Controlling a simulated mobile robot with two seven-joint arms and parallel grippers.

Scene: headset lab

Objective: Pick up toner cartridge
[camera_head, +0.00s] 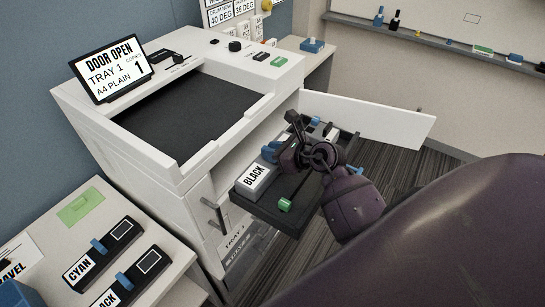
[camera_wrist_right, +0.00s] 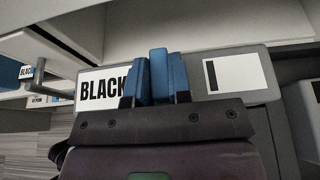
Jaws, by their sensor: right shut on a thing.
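A dark toner cartridge labelled BLACK (camera_head: 254,177) lies in the pulled-out dark tray (camera_head: 276,212) of the white printer. In the right wrist view, the cartridge (camera_wrist_right: 227,75) runs across the picture, with its white label at left and a second white label at right. My right gripper (camera_head: 272,151) comes from the right and is shut on the cartridge's upright blue handle; its blue fingers (camera_wrist_right: 160,76) show close around it. The gripper and wrist hide part of the cartridge and tray. My left gripper is not in view.
The printer (camera_head: 130,155) has its white door (camera_head: 370,118) swung out to the right. Its sign (camera_head: 112,68) reads DOOR OPEN. A side table at lower left holds a CYAN cartridge (camera_head: 102,254), another partly cropped cartridge (camera_head: 140,277) and a green pad (camera_head: 80,208).

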